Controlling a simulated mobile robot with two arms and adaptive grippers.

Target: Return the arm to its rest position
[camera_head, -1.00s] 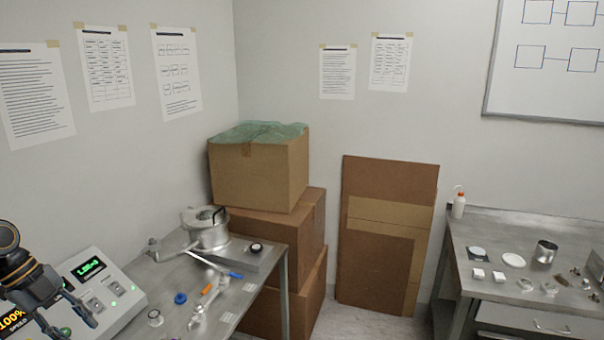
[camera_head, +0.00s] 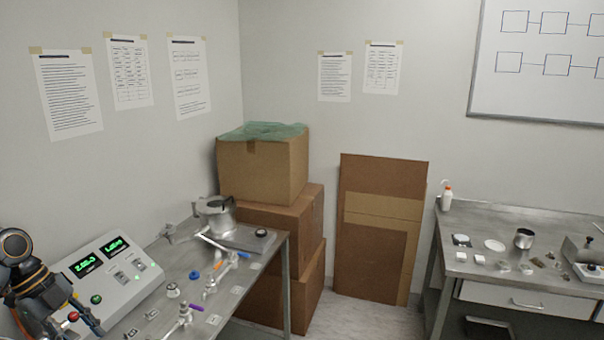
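My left arm comes in at the lower left edge, in front of the control box. My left gripper (camera_head: 62,318) is low in the picture, dark and partly lost against the box and the bottom edge. I cannot make out the gap between its fingers. No object is clearly seen in it. My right arm and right gripper are not in view.
The control box (camera_head: 117,270) with green displays stands on the left steel table (camera_head: 235,292), with a metal chamber (camera_head: 214,215) and several valves and fittings. Stacked cardboard boxes (camera_head: 262,172) and flat cardboard (camera_head: 368,270) stand behind. A second steel table (camera_head: 470,235) with small parts is at right.

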